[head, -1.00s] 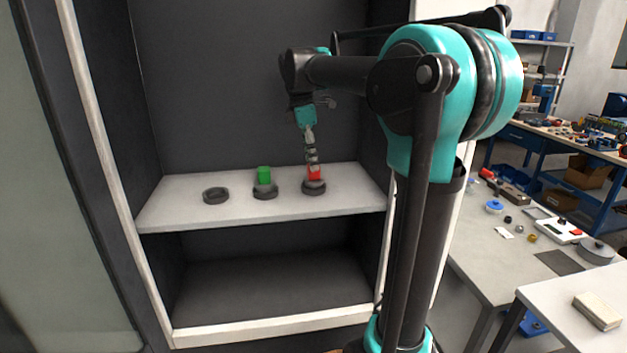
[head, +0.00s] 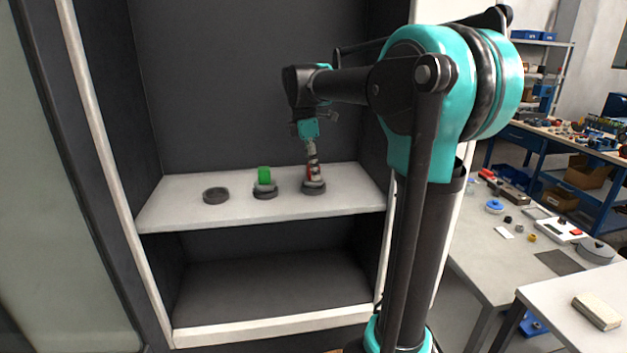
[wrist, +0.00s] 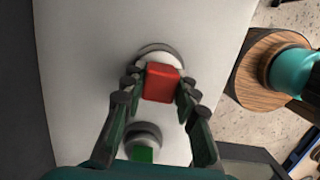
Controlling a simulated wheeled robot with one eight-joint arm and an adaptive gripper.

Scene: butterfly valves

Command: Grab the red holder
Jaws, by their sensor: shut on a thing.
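The red holder (wrist: 162,82) is a red block standing in a round dark grey base on the shelf. In the head view it (head: 309,174) is mostly hidden behind my fingers, at the right end of the row. My gripper (wrist: 160,87) is shut on it, with a finger on each side. In the head view my gripper (head: 313,170) reaches down from above to the shelf. The base (head: 314,188) is below the fingers; I cannot tell if the holder still sits in it.
A green block (head: 264,174) stands in a middle round base (head: 265,191) to the left. An empty dark ring (head: 216,195) lies farther left. The white shelf (head: 180,215) has dark cabinet walls at its back and sides. A cluttered table (head: 480,255) stands outside, right.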

